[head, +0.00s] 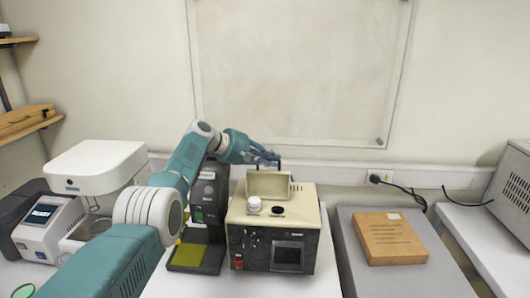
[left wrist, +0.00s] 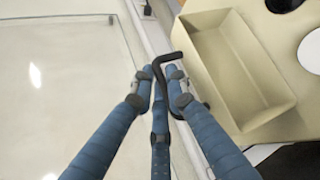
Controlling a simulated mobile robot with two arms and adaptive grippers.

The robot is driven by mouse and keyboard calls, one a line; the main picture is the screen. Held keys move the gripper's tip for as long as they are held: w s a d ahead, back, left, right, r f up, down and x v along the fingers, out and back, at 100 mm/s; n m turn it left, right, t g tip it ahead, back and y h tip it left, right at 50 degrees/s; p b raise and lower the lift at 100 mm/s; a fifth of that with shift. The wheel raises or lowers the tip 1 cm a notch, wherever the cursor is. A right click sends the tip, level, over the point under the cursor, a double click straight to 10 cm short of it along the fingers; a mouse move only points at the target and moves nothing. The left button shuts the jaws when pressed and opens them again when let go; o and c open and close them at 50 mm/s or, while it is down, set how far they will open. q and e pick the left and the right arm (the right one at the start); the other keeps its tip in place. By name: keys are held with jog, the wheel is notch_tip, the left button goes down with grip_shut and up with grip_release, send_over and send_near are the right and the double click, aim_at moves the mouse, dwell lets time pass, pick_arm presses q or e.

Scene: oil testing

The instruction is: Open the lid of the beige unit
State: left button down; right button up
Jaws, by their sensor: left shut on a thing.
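The beige unit (head: 243,216) stands on the table in the middle of the head view, with a dark front panel. Its beige lid (head: 268,184) stands raised at the back of the top. My left gripper (head: 266,158) is at the lid's upper edge. In the left wrist view the gripper (left wrist: 160,82) is shut on a black bent handle (left wrist: 169,57). Beside it lies a beige box-shaped hollow (left wrist: 236,65); I cannot tell whether it is the lid's inside or the unit's opening. My right gripper is not in view.
A white cap (head: 254,204) and a dark round opening (head: 277,210) are on the unit's top. A dark device (head: 208,205) stands close on the left. A wooden box (head: 388,238) lies on a grey surface to the right. The wall is close behind.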

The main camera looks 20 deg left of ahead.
pick_arm(q)
jog(key=shift+s+d+f, duration=0.1)
jog(key=shift+d+f, duration=0.15)
jog(key=shift+f, duration=0.1)
jog(key=c, duration=2)
grip_release()
jog(key=shift+s+d, duration=0.1)
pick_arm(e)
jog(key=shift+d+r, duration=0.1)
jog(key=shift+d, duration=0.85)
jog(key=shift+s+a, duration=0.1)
pick_arm(q)
jog(key=shift+a+r, duration=0.3)
jog(key=shift+r, duration=0.05)
jog(key=v, duration=1.1)
jog(key=shift+s, duration=0.1)
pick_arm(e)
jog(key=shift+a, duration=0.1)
